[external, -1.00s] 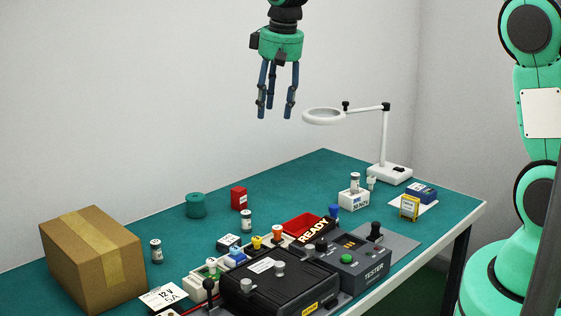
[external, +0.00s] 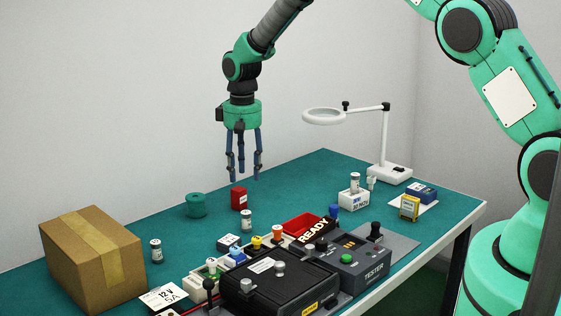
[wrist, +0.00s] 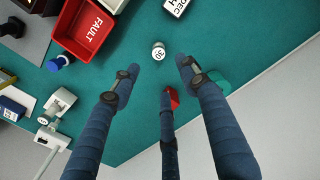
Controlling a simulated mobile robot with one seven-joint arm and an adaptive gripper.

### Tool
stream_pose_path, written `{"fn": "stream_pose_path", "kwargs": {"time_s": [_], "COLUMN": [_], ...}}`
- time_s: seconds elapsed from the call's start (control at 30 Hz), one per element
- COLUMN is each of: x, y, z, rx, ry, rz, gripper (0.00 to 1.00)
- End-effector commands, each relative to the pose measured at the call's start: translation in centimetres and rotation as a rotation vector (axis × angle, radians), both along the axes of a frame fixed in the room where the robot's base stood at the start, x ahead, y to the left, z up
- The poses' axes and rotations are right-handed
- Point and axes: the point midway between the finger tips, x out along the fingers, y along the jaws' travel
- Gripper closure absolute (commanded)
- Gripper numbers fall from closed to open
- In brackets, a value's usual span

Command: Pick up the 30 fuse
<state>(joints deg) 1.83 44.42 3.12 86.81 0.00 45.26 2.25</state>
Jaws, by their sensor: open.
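The 30 fuse (wrist: 158,50) is a small cylinder whose white top bears "30". It shows near the middle of the wrist view, just ahead of my fingertips. In the external view the matching white-and-grey fuse (external: 246,221) stands upright on the green mat, in front of a red block. My three-fingered gripper (external: 245,176) points down above that area, open and empty, clear of the mat. In the wrist view my gripper (wrist: 158,77) has its fingers spread, and the fuse is apart from them.
The red block (external: 239,198) and green round container (external: 196,205) stand behind the fuse. Another fuse (external: 156,250) stands by the cardboard box (external: 93,262). A magnifier lamp (external: 384,145) rises to the right.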

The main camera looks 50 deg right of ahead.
Motion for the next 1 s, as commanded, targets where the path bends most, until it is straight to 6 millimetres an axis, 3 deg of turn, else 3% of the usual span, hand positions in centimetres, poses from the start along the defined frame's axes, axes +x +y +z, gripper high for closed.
{"fn": "stream_pose_path", "kwargs": {"time_s": [0.13,0.63,1.0], "x": [0.3,0.3,0.3], "y": [-0.1,0.0,-0.1], "z": [-1.0,-1.7,-6.3], "rx": [0.0,0.001,0.001], "ry": [0.006,0.008,0.009], "rz": [-0.001,-0.001,-0.001], "gripper": [0.55,0.55,0.55]}}
